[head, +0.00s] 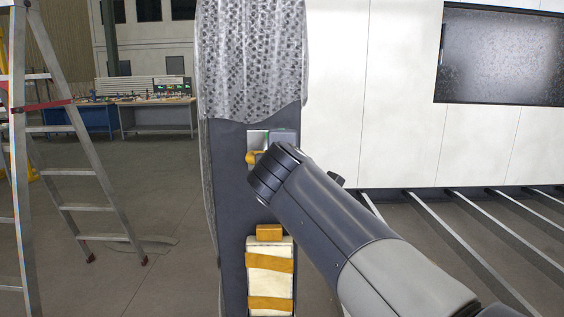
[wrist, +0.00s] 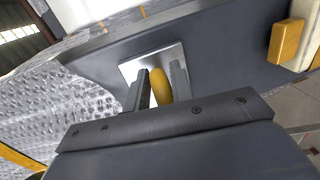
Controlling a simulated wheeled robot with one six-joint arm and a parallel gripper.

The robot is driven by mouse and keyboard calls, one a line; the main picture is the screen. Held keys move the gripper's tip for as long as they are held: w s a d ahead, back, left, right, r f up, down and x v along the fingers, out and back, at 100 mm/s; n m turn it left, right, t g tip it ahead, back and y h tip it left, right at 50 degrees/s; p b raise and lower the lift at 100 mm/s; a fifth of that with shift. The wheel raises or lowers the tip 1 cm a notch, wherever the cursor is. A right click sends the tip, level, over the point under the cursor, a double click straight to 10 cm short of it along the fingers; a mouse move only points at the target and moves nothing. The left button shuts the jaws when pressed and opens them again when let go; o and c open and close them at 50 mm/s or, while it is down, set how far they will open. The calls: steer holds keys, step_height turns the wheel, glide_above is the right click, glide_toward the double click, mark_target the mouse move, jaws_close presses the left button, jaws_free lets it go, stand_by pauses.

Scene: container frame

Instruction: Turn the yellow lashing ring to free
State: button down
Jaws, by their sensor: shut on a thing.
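The yellow lashing ring (head: 252,157) shows at the left of my gripper in the head view, in front of a pale metal plate (head: 256,138) on the dark post (head: 230,185). In the wrist view the yellow ring (wrist: 161,84) stands between the two fingers of my gripper (wrist: 158,88), with the plate (wrist: 140,64) behind it. My gripper is shut on the ring. My arm hides part of the ring and plate in the head view, and the fingers hide some of it in the wrist view.
A yellow block (head: 269,232) and a white pack with yellow straps (head: 270,278) are on the post below. Grey textured wrapping (head: 250,60) covers the post above. A ladder (head: 85,150) stands left. Metal floor beams (head: 480,235) lie right.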

steer(key=shift+f, duration=0.55)
steer(key=c, duration=1.4)
jaws_free()
steer(key=shift+o, duration=0.2)
steer(key=shift+r, duration=0.15)
steer(key=shift+r, duration=0.1)
steer(key=s+r+b, duration=0.1)
steer(key=s+r, duration=0.1)
steer(key=s, duration=0.8)
steer(key=shift+s+a+b, duration=0.2)
steer(key=shift+s+b, duration=0.1)
steer(key=w, duration=0.3)
steer(key=w+f+p, duration=0.1)
steer(key=w, duration=0.6)
steer(key=shift+w+d+f+p, duration=0.2)
steer(key=shift+w+f+p, duration=0.15)
steer(key=shift+w+f, duration=0.05)
steer(key=shift+s, duration=0.1)
